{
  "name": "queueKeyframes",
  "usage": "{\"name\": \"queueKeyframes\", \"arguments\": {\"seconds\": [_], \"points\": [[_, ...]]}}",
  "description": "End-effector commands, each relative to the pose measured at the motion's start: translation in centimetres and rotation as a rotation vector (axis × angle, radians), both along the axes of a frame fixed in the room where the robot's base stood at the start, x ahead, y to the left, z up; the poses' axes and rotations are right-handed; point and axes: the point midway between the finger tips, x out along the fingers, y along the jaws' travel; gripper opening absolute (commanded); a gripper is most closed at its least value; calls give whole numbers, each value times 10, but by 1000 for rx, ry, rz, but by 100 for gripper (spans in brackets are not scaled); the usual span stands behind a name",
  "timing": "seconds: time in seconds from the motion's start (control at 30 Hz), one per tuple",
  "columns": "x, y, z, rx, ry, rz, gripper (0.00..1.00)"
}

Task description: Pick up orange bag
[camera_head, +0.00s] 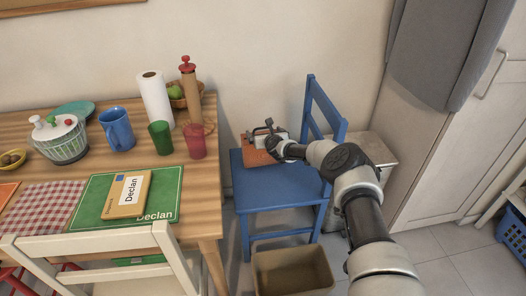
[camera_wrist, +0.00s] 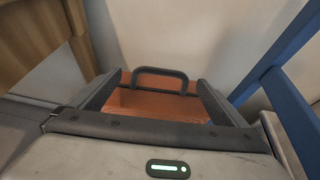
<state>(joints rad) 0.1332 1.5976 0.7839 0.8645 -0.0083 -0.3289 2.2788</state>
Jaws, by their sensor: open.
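In the wrist view my gripper (camera_wrist: 160,88) is open, with one dark finger on each side of the handle. The fingers look empty. I cannot tell whether they touch the bag.
The chair's blue backrest (camera_head: 326,105) rises right of the bag, close to my arm. A wooden table (camera_head: 205,172) with a blue pitcher (camera_head: 117,130), cups and a paper towel roll (camera_head: 155,100) stands left. A tan bin (camera_head: 293,270) sits in front of the chair. The wall is behind.

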Motion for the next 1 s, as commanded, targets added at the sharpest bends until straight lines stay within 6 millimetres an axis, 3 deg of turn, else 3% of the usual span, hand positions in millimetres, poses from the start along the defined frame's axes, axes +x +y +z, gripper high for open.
{"name": "queueKeyframes", "arguments": {"seconds": [0.2, 0.6, 1.0], "points": [[20, 5, -13, -2, -1, 0, 97], [25, 6, -12, 0, 0, 0, 95], [26, 6, -10, 0, -2, -1, 30]]}}
